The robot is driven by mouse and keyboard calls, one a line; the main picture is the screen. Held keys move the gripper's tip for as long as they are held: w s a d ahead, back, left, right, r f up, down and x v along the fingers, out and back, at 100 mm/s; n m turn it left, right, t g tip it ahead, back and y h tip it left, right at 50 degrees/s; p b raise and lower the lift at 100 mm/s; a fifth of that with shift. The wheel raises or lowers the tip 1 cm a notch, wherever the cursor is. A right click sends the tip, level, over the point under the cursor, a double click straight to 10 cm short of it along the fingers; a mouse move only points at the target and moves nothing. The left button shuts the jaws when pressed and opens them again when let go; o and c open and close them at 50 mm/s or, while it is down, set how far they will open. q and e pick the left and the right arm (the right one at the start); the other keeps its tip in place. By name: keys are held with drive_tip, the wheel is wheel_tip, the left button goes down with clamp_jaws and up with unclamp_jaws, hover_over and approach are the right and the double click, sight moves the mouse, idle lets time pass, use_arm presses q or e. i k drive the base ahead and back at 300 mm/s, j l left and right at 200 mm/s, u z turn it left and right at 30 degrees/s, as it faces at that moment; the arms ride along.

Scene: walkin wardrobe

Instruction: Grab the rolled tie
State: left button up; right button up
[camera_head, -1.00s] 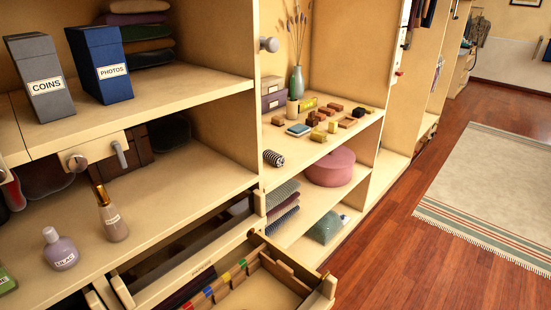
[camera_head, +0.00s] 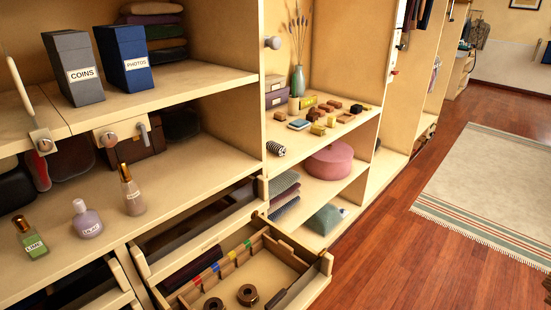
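Two small dark brown rolls with round centres, one (camera_head: 247,294) to the right and one (camera_head: 213,303) to the left, lie in the open divided drawer (camera_head: 318,268) at the bottom centre. I cannot tell for certain which roll is the tie. Neither gripper shows clearly.
Another open drawer (camera_head: 150,262) sits behind the divided one. Bottles (camera_head: 88,222) stand on the left counter. Small blocks and a vase (camera_head: 297,82) stand on the middle shelf, above a pink round box (camera_head: 329,160). Wooden floor (camera_head: 385,255) is clear to the right, before the rug (camera_head: 490,190).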

sight(278, 149)
drive_tip(key=i+l+u, duration=0.4)
drive_tip(key=l+u, duration=0.25)
drive_tip(key=i+l+u, duration=0.15)
drive_tip(key=l+u, duration=0.15)
drive_tip(key=i+l+u, duration=0.1)
drive_tip(key=l+u, duration=0.25)
drive_tip(key=l, duration=0.2)
drive_tip(key=l+u, duration=0.65)
drive_tip(key=l, duration=0.35)
drive_tip(key=l+u, duration=0.7)
drive_tip(key=l, duration=0.25)
drive_tip(key=k+l+u, duration=0.4)
drive_tip(key=l+u, duration=0.25)
drive_tip(key=l, duration=0.2)
drive_tip(key=l+u, duration=0.7)
drive_tip(key=l, duration=0.2)
drive_tip(key=k, duration=0.05)
